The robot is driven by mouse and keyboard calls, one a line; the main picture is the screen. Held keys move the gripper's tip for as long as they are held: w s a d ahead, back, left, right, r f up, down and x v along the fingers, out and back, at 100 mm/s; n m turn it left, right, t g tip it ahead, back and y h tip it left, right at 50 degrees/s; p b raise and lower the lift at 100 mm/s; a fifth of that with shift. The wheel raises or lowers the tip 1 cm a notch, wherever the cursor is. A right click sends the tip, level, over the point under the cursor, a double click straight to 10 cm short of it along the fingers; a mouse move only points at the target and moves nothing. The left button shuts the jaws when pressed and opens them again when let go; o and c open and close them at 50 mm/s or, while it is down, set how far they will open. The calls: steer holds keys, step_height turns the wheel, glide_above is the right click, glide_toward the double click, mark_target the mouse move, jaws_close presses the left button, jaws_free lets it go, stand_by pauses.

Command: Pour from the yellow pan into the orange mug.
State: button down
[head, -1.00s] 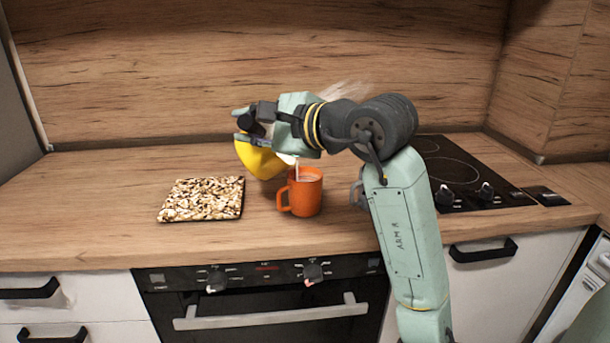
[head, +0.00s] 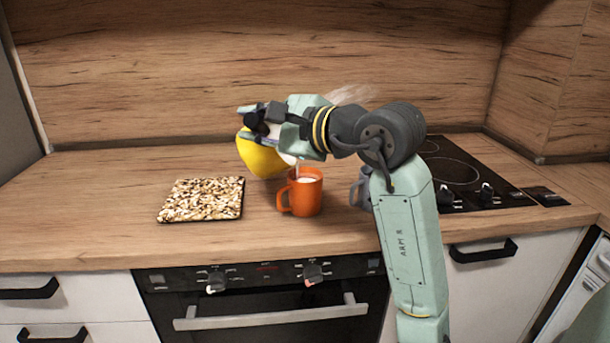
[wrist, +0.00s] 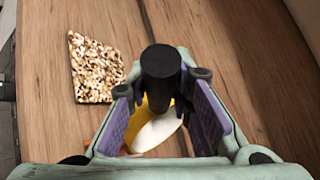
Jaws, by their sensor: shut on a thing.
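My gripper (head: 256,121) is shut on the black handle (wrist: 160,72) of the yellow pan (head: 262,158). The pan hangs tilted above and just left of the orange mug (head: 300,197), apart from it. White liquid (wrist: 157,131) lies at the pan's edge in the wrist view. In the head view a thin white stream falls from the pan into the mug. The mug stands upright with its handle to the left, and white liquid shows near its rim. Part of the pan is hidden behind my gripper.
A square board with a speckled pebble-like top (head: 202,199) lies left of the mug. A grey mug (head: 360,188) stands to the right, partly hidden by my arm. A black hob (head: 455,172) is farther right. The counter's left end is clear.

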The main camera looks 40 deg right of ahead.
steer(key=shift+s+r, duration=0.1)
steer(key=shift+r, duration=0.05)
stand_by(0.3)
steer(key=w+a+f+n+g+h+b, duration=0.1)
steer(key=w+a+f+n+g+h, duration=0.3)
steer(key=w+a+f+g, duration=0.4)
steer(key=shift+w+a+f+n+h, duration=0.3)
steer(key=shift+w+a+f+h, duration=0.5)
steer(key=shift+w+a+f, duration=0.7)
steer(key=shift+s+a+f, duration=0.1)
steer(key=shift+s+a, duration=0.2)
steer(key=shift+a, duration=0.05)
